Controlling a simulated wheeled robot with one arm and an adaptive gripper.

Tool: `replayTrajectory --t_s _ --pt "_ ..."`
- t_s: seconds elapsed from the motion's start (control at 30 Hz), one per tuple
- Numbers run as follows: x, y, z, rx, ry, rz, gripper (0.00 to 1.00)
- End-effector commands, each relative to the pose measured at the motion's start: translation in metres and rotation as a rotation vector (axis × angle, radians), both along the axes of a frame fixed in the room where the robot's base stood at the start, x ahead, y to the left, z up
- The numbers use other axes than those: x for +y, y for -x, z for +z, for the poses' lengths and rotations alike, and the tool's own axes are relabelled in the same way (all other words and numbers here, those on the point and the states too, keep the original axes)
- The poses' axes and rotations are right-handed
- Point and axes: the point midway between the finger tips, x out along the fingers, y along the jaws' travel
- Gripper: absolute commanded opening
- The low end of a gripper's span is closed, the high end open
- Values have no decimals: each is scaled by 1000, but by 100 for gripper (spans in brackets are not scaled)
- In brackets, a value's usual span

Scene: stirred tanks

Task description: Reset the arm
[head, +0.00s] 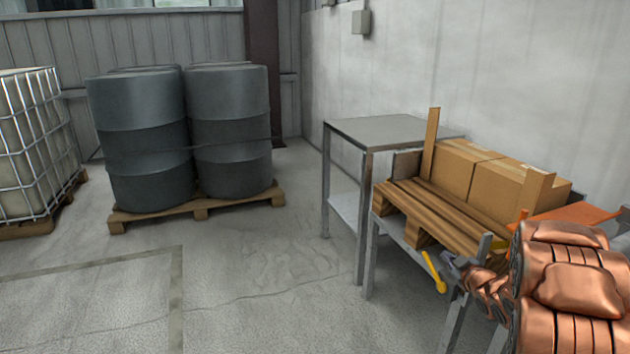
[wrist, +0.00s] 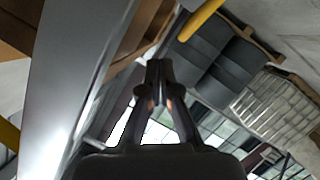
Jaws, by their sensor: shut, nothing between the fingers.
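My gripper (wrist: 158,68) shows in the wrist view with its two dark fingers drawn together at the tips. It is shut and nothing shows between the fingers. In the head view my copper-coloured arm (head: 570,285) is at the lower right, in front of the steel frame and pallet. The gripper's fingers are hard to make out there. The wrist view is strongly tilted, with a pale metal bar (wrist: 75,70) close on the left and a yellow bar (wrist: 200,19) at the top.
A steel table (head: 385,130) stands left of a wooden pallet (head: 440,218) bearing cardboard boxes (head: 468,168). An orange panel (head: 568,219) is close behind my arm. Dark drums (head: 230,130) and a caged tank (head: 35,145) stand at back left. Floor at centre left is clear.

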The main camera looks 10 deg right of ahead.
Motion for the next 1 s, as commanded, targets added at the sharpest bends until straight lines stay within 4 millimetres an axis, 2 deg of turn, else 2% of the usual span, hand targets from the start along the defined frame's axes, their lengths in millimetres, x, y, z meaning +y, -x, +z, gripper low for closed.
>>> replayTrajectory --t_s 0.23,0.47,0.77,1.0 --pt "7 10 67 129 17 -105 0" --pt "23 48 135 314 -9 -262 0" --pt "69 127 217 556 -102 -438 0" --pt "127 211 275 772 -207 -533 0"
